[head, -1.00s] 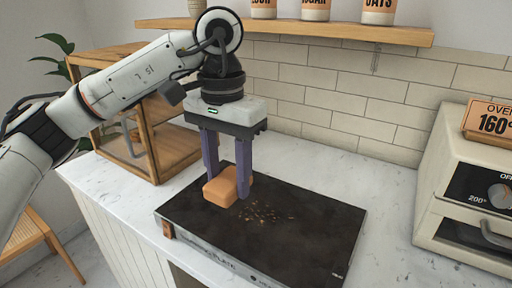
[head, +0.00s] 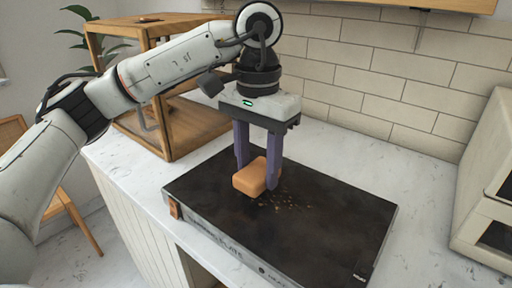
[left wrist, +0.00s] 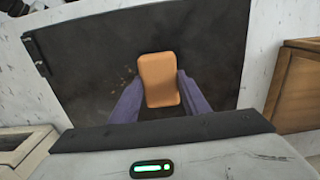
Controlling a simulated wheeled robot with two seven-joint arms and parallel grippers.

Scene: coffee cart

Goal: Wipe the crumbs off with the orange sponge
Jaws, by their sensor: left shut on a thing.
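The orange sponge (head: 249,178) is between the purple fingers of my left gripper (head: 257,172), which is shut on it. The sponge is at or just above the dark plate (head: 330,232); I cannot tell if it touches. Brown crumbs (head: 287,202) lie scattered on the plate just right of the sponge in the head view. In the left wrist view the sponge (left wrist: 159,80) sits between the fingers, with a few crumbs (left wrist: 127,75) to its left. My right gripper is not in view.
The plate stands on a white marble counter (head: 420,172). A wooden glass-sided case (head: 180,135) stands behind and left of it. A white oven (head: 488,190) is at the right. A tiled wall (head: 370,80) closes the back.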

